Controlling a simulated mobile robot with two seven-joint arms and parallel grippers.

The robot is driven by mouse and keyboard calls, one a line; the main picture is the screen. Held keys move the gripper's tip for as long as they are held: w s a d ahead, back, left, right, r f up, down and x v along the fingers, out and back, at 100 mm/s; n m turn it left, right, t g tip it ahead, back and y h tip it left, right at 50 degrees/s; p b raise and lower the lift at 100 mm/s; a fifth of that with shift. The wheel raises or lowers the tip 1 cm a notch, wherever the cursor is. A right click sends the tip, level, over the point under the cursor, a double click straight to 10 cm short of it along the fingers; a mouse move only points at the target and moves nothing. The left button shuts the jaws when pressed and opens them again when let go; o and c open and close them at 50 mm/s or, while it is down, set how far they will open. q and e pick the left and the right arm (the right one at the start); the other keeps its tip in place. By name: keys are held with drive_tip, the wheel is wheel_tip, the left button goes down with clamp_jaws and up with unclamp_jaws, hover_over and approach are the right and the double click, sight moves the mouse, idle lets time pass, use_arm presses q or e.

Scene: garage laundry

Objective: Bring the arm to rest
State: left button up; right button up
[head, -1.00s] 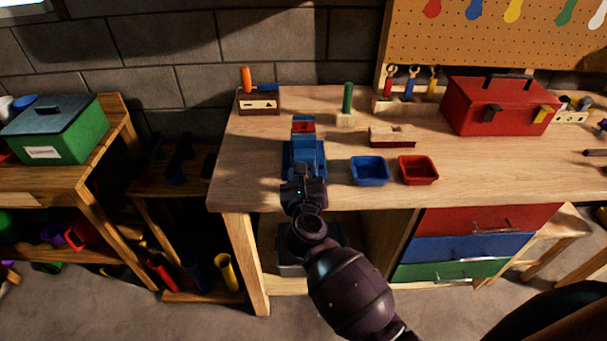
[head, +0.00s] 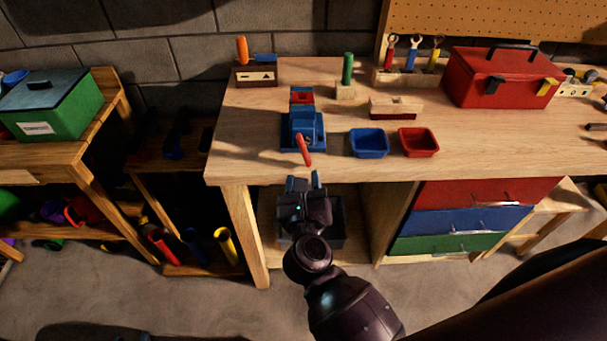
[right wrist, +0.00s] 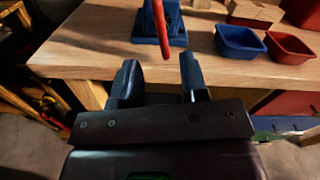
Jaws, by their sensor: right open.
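My right gripper (head: 303,182) is open and empty in front of the workbench's front edge. In the head view its fingers point toward the bench, just short of a blue vise (head: 304,130) with a red handle (head: 304,149). In the right wrist view the two dark fingers (right wrist: 160,80) stand apart with nothing between them. The red handle (right wrist: 161,28) hangs beyond them and the vise (right wrist: 150,25) sits on the bench top. My left gripper is not in view.
The workbench (head: 240,150) carries a blue tray (head: 369,143), a red tray (head: 418,142) and a red toolbox (head: 500,78). A dark bin (head: 330,222) stands under the bench behind my gripper. A shelf with a green box (head: 50,105) is at the left.

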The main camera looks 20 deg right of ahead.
idle(0.6)
drive_tip(key=a+r+n+t+y, duration=0.3)
drive_tip(key=r+n+y, duration=0.15)
drive_tip(key=n, duration=0.95)
drive_tip(key=s+d+f+n+g, duration=0.4)
drive_tip(key=s+d+f+n, duration=0.4)
drive_tip(key=f+n, duration=0.2)
drive_tip(key=s+d+f+n+g, duration=0.4)
drive_tip(key=s+d+f+n, duration=0.4)
drive_tip(key=f+n, duration=0.3)
drive_tip(key=shift+d+f+n+g, duration=0.3)
drive_tip(key=shift+d+n+g, duration=0.15)
drive_tip(key=shift+n, duration=0.65)
